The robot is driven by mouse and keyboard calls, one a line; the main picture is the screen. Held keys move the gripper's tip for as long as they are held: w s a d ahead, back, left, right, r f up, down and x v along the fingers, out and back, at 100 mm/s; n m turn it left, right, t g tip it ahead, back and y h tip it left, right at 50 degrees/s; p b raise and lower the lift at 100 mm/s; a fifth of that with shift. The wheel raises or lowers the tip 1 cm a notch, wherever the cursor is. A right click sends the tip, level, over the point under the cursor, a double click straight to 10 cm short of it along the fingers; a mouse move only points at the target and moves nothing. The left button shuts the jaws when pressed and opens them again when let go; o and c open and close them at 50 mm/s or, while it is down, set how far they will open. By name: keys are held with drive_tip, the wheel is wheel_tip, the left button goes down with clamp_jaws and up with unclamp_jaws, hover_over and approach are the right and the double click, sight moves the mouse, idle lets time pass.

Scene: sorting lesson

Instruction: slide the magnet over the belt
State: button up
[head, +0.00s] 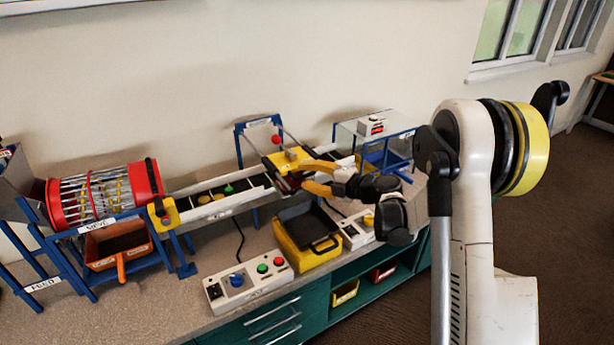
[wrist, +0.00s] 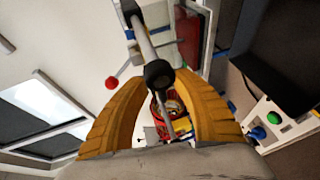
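The magnet unit looks like the yellow carriage (head: 288,160) on the blue gantry frame over the belt, with a red knob (head: 276,140) at its upper left. The red knob also shows in the wrist view (wrist: 111,83). The belt (head: 216,193) is a dark strip between pale rails, with small coloured pieces on it. My gripper (head: 304,174) is at the right side of the carriage, its yellow fingers apart. In the wrist view, a grey rod with a black collar (wrist: 158,74) shows between the fingers; I cannot tell whether they touch it.
The red sieve drum (head: 103,196) stands left of the belt, above an orange bin (head: 118,245). A yellow tray (head: 305,255) and a button box (head: 248,281) stand in front of the belt. A clear-topped stand (head: 375,128) is at the right.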

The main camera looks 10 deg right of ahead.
drive_tip(key=v, duration=1.2)
